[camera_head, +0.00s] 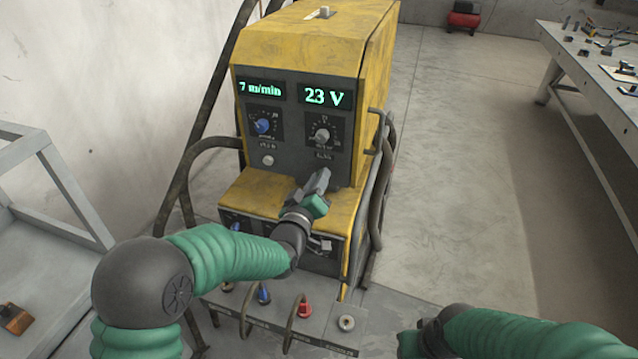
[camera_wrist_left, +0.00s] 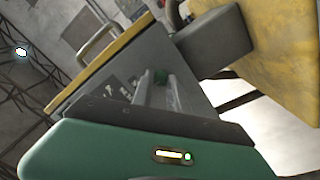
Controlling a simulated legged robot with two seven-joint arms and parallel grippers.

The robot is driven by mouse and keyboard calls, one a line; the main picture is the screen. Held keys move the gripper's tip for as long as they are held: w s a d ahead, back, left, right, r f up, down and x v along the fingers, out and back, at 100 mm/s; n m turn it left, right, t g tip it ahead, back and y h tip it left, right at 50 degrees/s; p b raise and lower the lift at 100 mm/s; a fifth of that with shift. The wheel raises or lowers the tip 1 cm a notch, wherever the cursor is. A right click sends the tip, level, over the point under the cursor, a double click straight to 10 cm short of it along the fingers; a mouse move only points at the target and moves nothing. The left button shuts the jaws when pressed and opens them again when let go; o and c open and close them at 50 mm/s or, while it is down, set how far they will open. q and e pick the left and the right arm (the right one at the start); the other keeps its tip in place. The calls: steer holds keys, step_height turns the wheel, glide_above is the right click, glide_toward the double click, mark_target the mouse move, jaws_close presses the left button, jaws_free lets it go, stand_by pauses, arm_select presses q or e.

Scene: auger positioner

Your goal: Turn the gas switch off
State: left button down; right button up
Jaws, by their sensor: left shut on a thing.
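The yellow welding machine (camera_head: 300,45) stands upright in the middle of the head view, with lit displays and two knobs on its upper panel. My gripper and arm hide part of the lower panel in the head view, so the switch's position cannot be read.
A grey socket plate (camera_head: 325,318) with blue and red plugs and cables lies below the machine. A thick black hose (camera_head: 205,115) runs down on the left. A metal frame (camera_head: 50,170) stands at far left, a workbench (camera_head: 590,75) with tools at right. The floor between is clear.

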arm_select(q)
steer(key=n+b, duration=0.1)
steer(key=n, duration=0.8)
steer(key=shift+a+f+n, duration=0.1)
steer(key=shift+a+n, duration=0.05)
steer(key=shift+n, duration=0.25)
stand_by(0.4)
steer(key=c, duration=1.3)
jaws_free()
steer(key=shift+w+f, duration=0.1)
steer(key=p+v, duration=0.1)
steer(key=v, duration=1.6)
